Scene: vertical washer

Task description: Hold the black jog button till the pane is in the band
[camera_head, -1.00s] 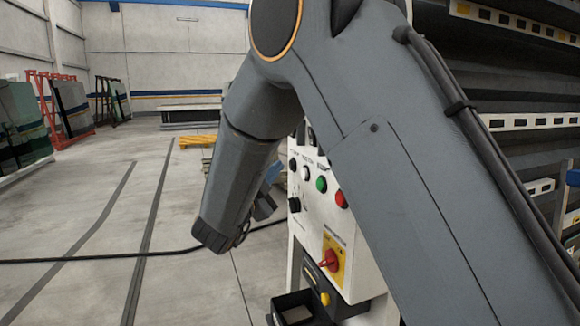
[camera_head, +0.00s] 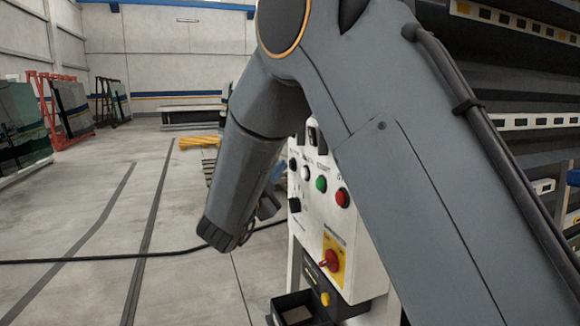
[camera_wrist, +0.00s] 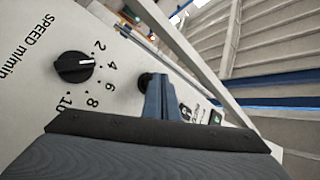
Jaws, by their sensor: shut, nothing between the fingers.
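The white control panel (camera_head: 326,217) carries a black button (camera_head: 293,164) at its upper left, with white, green and red buttons beside it. In the wrist view a dark round button (camera_wrist: 145,80) sits right at my fingertips, partly covered by them. My gripper (camera_wrist: 158,84) is shut with nothing in it and points at the panel. I cannot tell whether the tips touch or press the button. In the head view only a bluish bit of my gripper (camera_head: 277,173) shows past my arm. I cannot make out the pane or the band.
A black speed knob (camera_wrist: 75,67) with a numbered scale is left of my fingers; a red rotary switch (camera_head: 330,260) on a yellow plate is lower on the panel. The dark machine (camera_head: 520,90) fills the right. Glass racks (camera_head: 70,110) stand far left. A cable (camera_head: 120,256) crosses the floor.

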